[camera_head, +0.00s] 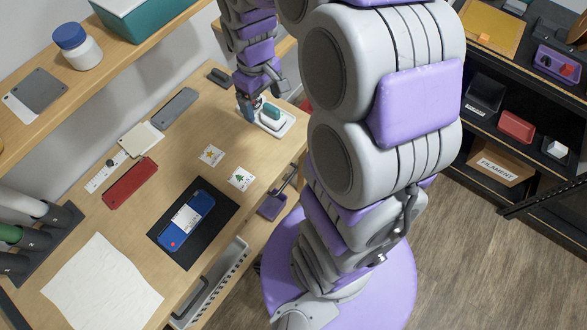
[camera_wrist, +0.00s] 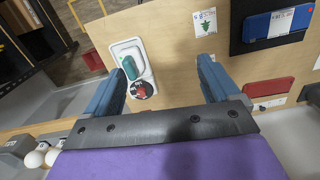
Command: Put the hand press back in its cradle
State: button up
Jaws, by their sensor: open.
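A teal-handled item, which looks like the hand press (camera_head: 271,112), is on a white, rounded cradle (camera_head: 288,121) at the far right part of the desk. In the wrist view, the teal handle (camera_wrist: 130,67) lies along the white cradle (camera_wrist: 128,46), with a dark round part with red marks (camera_wrist: 142,90) at its near end. I cannot tell how well it is seated. My gripper (camera_head: 250,108) is just left of the cradle, low over the desk. In the wrist view, my gripper (camera_wrist: 163,64) has its blue fingers wide apart with nothing between them; the left finger is beside the cradle.
A blue device on a black mat (camera_head: 162,235), a red case (camera_head: 130,182), a grey case (camera_head: 172,108) and picture cards (camera_head: 241,179) lie on the desk. A shelf with a white jar (camera_head: 84,52) overhangs the back. Bare wood surrounds the cards.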

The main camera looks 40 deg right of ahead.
jog(key=s+a+r+m, duration=0.1)
jog(key=s+a+r, duration=0.2)
jog(key=s, duration=0.8)
jog(key=s+a+r+m+g, duration=0.1)
jog(key=s+a+r+m, duration=0.1)
jog(key=s, duration=1)
jog(key=shift+s+a+r, duration=0.15)
jog(key=shift+a+r, duration=0.3)
jog(key=shift+a, duration=0.4)
